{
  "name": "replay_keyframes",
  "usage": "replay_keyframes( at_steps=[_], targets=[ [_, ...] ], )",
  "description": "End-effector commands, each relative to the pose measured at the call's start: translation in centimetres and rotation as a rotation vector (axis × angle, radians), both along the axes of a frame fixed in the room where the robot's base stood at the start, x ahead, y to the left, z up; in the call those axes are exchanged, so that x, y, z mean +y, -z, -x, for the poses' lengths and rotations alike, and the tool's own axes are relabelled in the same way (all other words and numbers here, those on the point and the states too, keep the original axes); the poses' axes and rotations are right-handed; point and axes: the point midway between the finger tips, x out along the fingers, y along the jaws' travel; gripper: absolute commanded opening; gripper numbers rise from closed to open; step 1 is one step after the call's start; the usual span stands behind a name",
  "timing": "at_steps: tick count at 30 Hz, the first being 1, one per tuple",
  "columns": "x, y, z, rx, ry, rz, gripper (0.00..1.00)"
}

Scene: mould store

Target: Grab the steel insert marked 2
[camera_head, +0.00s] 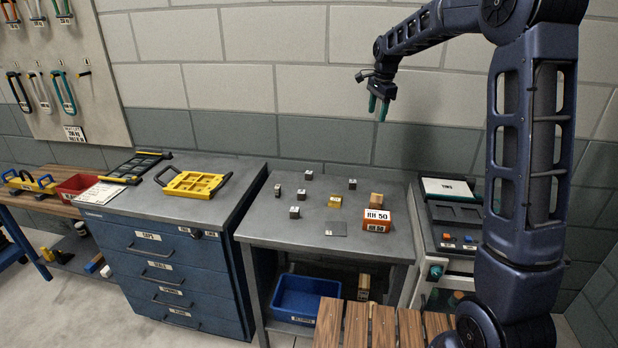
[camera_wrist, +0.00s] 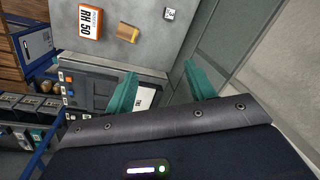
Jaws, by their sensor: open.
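Several small steel inserts with white marked tops stand apart on the grey table: one at the back left (camera_head: 308,175), one at the left edge (camera_head: 278,189), one in the middle (camera_head: 301,194), one in front (camera_head: 294,212) and one at the back right (camera_head: 352,184). Their marks are too small to read, so I cannot tell which is 2. One steel insert (camera_wrist: 169,14) also shows at the top of the wrist view, its mark unclear. My gripper (camera_head: 378,107) is open and empty, high above the table's back right; its green fingers (camera_wrist: 162,90) stand apart in the wrist view.
A brass block (camera_head: 335,201), a wooden block (camera_head: 376,200), an orange RH 50 box (camera_head: 376,223) and a flat grey plate (camera_head: 336,229) share the table. A drawer cabinet (camera_head: 165,268) adjoins left, a device bench (camera_head: 450,208) right. The wall is close behind.

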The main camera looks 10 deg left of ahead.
Motion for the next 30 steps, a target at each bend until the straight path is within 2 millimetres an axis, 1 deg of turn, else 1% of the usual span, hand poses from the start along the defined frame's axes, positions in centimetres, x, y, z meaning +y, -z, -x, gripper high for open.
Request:
replay_keyframes(
  at_steps=[1, 6, 11, 15, 17, 21, 24, 27, 30],
  targets=[
    [1.5, 1.1, -1.2, 0.012, 0.027, -0.002, 0.55],
    [6.2, 4.4, -4.5, 0.047, 0.137, -0.006, 0.55],
    [10.6, 8.0, -7.0, 0.076, 0.241, -0.008, 0.55],
    [14.6, 11.5, -8.8, 0.099, 0.332, -0.005, 0.55],
    [16.4, 13.1, -9.4, 0.110, 0.371, -0.002, 0.55],
    [20.4, 17.1, -10.5, 0.130, 0.461, 0.005, 0.55],
    [22.8, 19.7, -11.0, 0.140, 0.519, 0.011, 0.55],
    [24.6, 21.8, -11.3, 0.147, 0.564, 0.015, 0.55],
    [25.8, 23.1, -11.4, 0.152, 0.595, 0.019, 0.55]
  ],
)
